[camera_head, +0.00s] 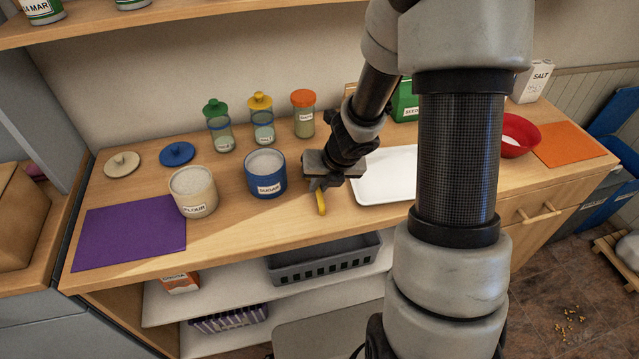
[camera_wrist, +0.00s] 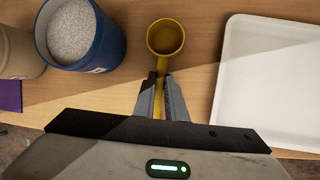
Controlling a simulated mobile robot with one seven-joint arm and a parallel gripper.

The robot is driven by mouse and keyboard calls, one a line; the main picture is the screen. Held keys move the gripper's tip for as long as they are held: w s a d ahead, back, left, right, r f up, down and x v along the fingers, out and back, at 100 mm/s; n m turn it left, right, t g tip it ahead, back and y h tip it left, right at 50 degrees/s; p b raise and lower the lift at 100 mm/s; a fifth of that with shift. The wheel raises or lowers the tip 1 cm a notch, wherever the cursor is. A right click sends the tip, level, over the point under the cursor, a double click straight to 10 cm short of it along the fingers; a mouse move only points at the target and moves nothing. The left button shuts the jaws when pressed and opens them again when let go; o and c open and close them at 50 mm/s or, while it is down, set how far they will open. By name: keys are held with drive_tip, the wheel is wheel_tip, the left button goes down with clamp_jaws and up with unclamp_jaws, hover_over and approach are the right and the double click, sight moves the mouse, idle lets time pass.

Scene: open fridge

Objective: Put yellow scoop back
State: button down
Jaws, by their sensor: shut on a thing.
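The yellow scoop (camera_wrist: 165,40) has a round bowl and a straight handle. My gripper (camera_wrist: 163,97) is shut on the scoop's handle, with the bowl pointing away from the wrist. In the head view my gripper (camera_head: 318,184) is over the counter between the blue sugar canister and the white tray, and part of the scoop (camera_head: 321,203) shows below it. I cannot tell whether the scoop touches the counter. The blue sugar canister (camera_head: 266,187) is open and filled with white grains. It also shows in the wrist view (camera_wrist: 98,55), left of the scoop.
A cream flour canister (camera_head: 197,206) stands left of the sugar. Lids (camera_head: 177,153) and several jars (camera_head: 262,122) stand behind. A white tray (camera_head: 372,191), red bowl (camera_head: 519,140) and orange mat (camera_head: 568,144) lie to the right. A purple mat (camera_head: 130,234) is at the left.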

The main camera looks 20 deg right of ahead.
drive_tip(key=c, duration=1.7)
unclamp_jaws()
drive_tip(key=p+v, duration=1)
drive_tip(key=v, duration=0.7)
drive_tip(key=shift+s+a+r+p, duration=0.1)
drive_tip(key=shift+s+r+p, duration=0.1)
drive_tip(key=shift+p, duration=0.2)
drive_tip(key=shift+w, duration=0.1)
